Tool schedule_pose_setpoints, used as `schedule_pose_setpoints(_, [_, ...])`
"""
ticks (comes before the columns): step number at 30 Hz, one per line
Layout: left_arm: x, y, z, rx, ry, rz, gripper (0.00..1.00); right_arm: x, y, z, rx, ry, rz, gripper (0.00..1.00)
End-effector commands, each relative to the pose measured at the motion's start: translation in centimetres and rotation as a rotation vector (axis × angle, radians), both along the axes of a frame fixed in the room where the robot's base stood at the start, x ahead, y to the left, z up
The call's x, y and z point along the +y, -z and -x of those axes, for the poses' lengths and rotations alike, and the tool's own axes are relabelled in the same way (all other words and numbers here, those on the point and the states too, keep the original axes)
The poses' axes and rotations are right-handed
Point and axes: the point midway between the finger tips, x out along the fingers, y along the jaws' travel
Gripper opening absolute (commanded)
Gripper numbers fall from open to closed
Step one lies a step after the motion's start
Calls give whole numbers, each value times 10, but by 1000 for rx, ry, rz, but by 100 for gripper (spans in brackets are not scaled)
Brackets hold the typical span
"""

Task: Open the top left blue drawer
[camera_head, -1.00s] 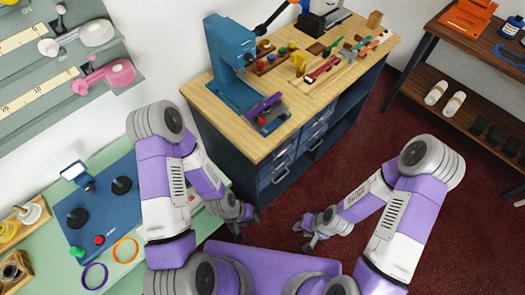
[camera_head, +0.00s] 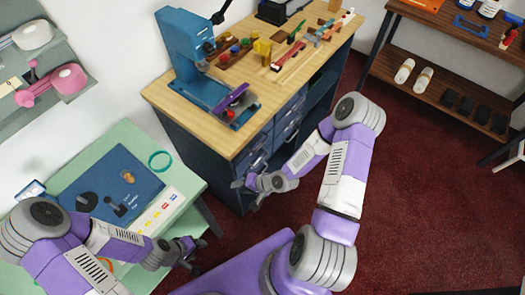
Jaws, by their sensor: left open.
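The blue drawer cabinet (camera_head: 205,172) stands under a wooden top, with small drawers with silver handles on its front. The top left blue drawer (camera_head: 248,154) is at the near end of that front, just under the top, and looks closed. My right gripper (camera_head: 245,195) is low in front of the near-end drawers, below the top left one. Its fingers look spread with nothing between them; whether it touches the cabinet is unclear. My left gripper (camera_head: 190,258) is open and empty beside the green table, away from the drawers.
The wooden top (camera_head: 190,112) carries a blue press (camera_head: 188,45) and several small tools. A green table (camera_head: 140,140) with a blue mat stands at left. A dark shelf (camera_head: 450,65) stands at right. Red floor (camera_head: 420,190) is free between.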

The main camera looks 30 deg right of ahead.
Motion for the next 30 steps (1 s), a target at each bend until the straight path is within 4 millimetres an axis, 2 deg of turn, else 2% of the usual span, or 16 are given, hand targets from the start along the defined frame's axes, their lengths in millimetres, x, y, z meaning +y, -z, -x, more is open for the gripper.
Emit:
schedule_pose_setpoints(1, [0, 18, 0, 0, 0, 0, 55, -21, 9, -14, -48, 79, -48, 36])
schedule_pose_setpoints(6, [0, 48, 0, 0, -1, 0, 55, -87, -1, -44, -214, 273, -196, 36])
schedule_pose_setpoints(12, [0, 73, 0, 0, -1, 0, 55, -155, -15, -47, -362, 395, -303, 36])
schedule_pose_setpoints(15, [0, 79, 0, 0, -1, 0, 55, -175, -21, -42, -402, 419, -329, 36])
schedule_pose_setpoints(18, [0, 83, 0, -1, -1, 0, 55, -185, -25, -39, -423, 430, -346, 36])
schedule_pose_setpoints(22, [0, 87, 0, -1, -1, 0, 55, -185, -25, -46, -433, 430, -353, 36])
schedule_pose_setpoints(30, [0, 101, 0, -1, -1, 0, 55, -169, -15, -84, -431, 429, -355, 36])
